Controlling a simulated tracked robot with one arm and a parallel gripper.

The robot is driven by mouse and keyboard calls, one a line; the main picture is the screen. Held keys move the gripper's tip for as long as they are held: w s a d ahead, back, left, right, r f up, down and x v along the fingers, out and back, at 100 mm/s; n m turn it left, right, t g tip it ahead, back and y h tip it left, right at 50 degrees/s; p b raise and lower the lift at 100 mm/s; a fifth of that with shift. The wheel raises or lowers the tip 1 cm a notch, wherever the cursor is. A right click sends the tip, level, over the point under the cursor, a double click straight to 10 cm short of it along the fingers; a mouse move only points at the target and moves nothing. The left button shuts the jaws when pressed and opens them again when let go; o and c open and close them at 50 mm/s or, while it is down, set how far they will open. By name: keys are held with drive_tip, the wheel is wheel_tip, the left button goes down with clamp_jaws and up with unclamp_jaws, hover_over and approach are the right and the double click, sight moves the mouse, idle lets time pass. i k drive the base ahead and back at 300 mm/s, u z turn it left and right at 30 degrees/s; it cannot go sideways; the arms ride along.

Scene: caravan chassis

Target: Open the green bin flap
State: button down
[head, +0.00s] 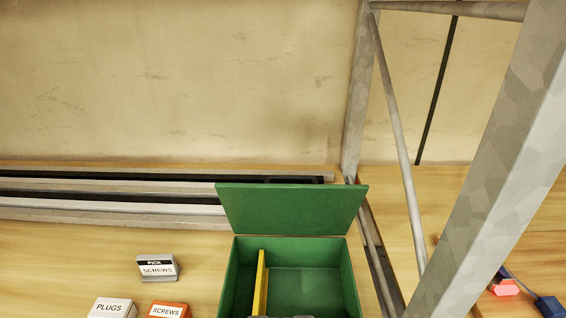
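The green bin (354,284) stands at the bottom centre of the head view, and its top is open. Its green flap (292,209) is raised along the back edge and leans away from the opening. A yellow divider (261,283) stands inside, left of the middle; the visible compartments look empty. Only a thin grey sliver at the bottom edge, in front of the bin, may be the tip of my gripper (281,316). Its fingers are cut off by the frame, and nothing of mine touches the flap. The bin's front is out of view.
A grey "PICK SCREWS" box (157,268), a white "PLUGS" box (112,308) and an orange "SCREWS" box (169,310) are left of the bin. Long rails (110,203) lie behind. A metal frame post (500,160) and thin brace (400,150) stand to the right.

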sight(267, 208)
drive_tip(key=z, duration=0.05)
drive_tip(key=i, duration=1.25)
